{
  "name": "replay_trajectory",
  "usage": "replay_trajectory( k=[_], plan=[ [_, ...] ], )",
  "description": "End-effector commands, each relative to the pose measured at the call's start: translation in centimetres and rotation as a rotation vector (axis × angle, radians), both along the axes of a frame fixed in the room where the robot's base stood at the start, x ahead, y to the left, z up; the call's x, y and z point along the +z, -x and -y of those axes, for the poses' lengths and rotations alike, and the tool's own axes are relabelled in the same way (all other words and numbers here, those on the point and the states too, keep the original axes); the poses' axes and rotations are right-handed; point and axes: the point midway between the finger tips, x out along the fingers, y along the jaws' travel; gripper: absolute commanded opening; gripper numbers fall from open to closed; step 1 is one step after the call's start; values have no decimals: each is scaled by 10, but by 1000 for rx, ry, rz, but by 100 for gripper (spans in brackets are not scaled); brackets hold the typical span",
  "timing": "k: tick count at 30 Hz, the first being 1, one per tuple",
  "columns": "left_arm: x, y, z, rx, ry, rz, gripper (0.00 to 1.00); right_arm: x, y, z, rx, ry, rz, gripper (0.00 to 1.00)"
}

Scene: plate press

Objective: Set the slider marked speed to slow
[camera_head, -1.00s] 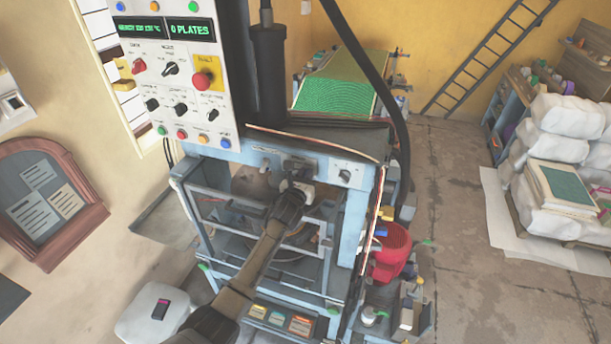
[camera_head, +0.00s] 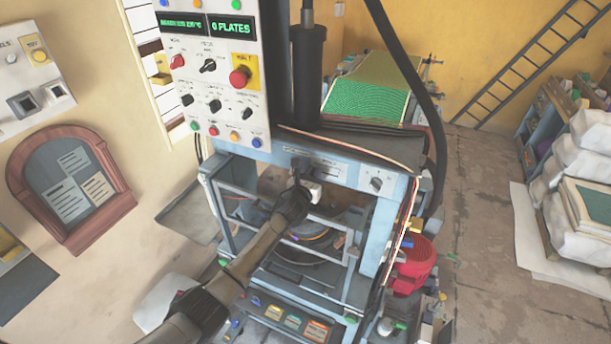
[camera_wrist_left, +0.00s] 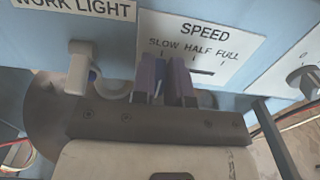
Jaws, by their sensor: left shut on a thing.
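The speed slider's label plate (camera_wrist_left: 200,50) is on the blue front panel of the press, with SLOW, HALF and FULL marked from left to right. Its dark slot (camera_wrist_left: 203,72) shows to the right of the fingers. My left gripper (camera_wrist_left: 168,82) is shut on the slider's knob, which is mostly hidden between the purple-padded fingers. The fingers are at the left part of the scale, with the gap between them under the SLOW mark. In the head view my left gripper (camera_head: 302,180) reaches the panel, left of the slider's plate (camera_head: 328,168). My right gripper is not in view.
A work light switch (camera_wrist_left: 80,70) stands out just left of the fingers. A round knob (camera_head: 376,184) is on the panel to the right. The control box (camera_head: 212,85) with buttons and a red stop button is above left. A black hose (camera_head: 408,95) hangs at the right.

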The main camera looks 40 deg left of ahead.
Motion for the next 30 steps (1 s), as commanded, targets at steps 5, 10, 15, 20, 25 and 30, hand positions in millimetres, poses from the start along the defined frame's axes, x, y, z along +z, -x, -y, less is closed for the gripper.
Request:
replay_trajectory(
  k=[5,10,15,20,25,30],
  plan=[
    [0,1,-5,8,0,-1,0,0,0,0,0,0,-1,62],
    [0,1,-6,9,-1,-1,23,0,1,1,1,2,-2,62],
    [0,1,-5,7,-1,-1,39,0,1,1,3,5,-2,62],
    [0,1,-4,6,0,-1,40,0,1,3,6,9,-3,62],
    [0,3,-3,6,-1,-1,40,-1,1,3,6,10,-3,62],
    [-1,17,-1,6,-4,-1,40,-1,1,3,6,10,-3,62]
  ],
)
